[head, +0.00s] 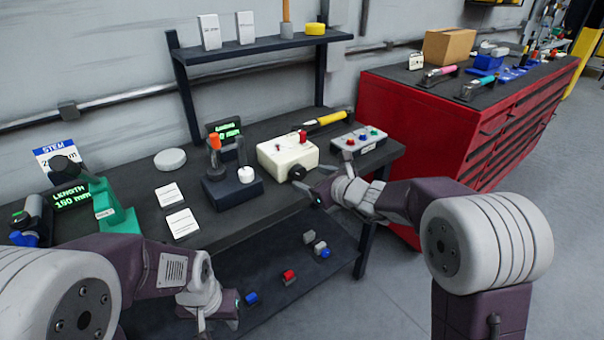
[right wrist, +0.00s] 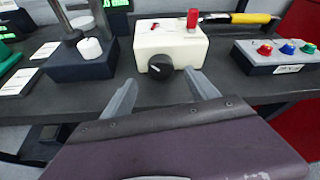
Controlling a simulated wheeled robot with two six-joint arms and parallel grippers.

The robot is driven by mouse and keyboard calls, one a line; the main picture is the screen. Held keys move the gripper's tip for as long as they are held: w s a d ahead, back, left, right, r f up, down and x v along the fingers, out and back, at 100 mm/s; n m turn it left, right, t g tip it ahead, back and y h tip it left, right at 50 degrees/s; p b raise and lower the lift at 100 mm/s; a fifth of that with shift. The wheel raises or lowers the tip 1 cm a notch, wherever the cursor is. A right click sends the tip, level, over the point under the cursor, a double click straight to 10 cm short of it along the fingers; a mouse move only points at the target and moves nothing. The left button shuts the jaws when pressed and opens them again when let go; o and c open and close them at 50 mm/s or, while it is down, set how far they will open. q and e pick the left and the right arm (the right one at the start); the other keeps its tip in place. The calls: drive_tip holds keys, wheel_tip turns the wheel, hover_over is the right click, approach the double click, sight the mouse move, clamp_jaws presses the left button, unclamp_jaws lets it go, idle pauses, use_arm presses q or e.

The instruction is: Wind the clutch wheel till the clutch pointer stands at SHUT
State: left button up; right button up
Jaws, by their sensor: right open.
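A cream-white box (head: 287,158) stands near the front edge of the dark bench; it also shows in the right wrist view (right wrist: 172,45). A black round wheel (head: 297,173) is on its front face, seen head-on in the right wrist view (right wrist: 160,66). A small red pointer (right wrist: 155,27) and a red block (right wrist: 193,18) are on its top. The pointer's markings are too small to read. My right gripper (right wrist: 160,84) is open in front of the wheel, a finger to each side, apart from it. My left gripper (head: 218,318) hangs low at the left; its jaws are unclear.
A dark block with an orange-topped post and white knob (head: 247,174) stands left of the box. A button box (head: 359,139) and yellow-handled tool (head: 328,119) lie to the right. White cards (head: 183,223) and a green gauge (head: 118,215) are at left. A lower shelf (head: 330,268) holds small blocks.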

sight(301, 174)
drive_tip(key=x, duration=0.6)
drive_tip(key=shift+w+a+f, duration=0.1)
drive_tip(key=shift+w+f, duration=0.1)
drive_tip(key=shift+w, duration=0.1)
drive_tip(key=c, duration=1.4)
drive_tip(key=shift+o, duration=0.2)
drive_tip(key=shift+r+p, duration=0.15)
drive_tip(key=shift+p, duration=0.5)
drive_tip(key=m+g+y+p, duration=0.1)
drive_tip(key=m+p, duration=0.1)
drive_tip(key=p, duration=0.2)
drive_tip(key=shift+r+m+y+p, duration=0.1)
drive_tip(key=shift+m+y+p, duration=0.2)
drive_tip(key=m+y+p, duration=0.1)
drive_tip(key=m+p, duration=0.1)
drive_tip(key=shift+d+g+p, duration=0.2)
drive_tip(key=shift+g+p, duration=0.1)
drive_tip(key=shift+g, duration=0.1)
drive_tip(key=shift+w+f+m+y+p, duration=0.1)
drive_tip(key=shift+f+m+y+p, duration=0.15)
drive_tip(key=shift+m+y+p, duration=0.25)
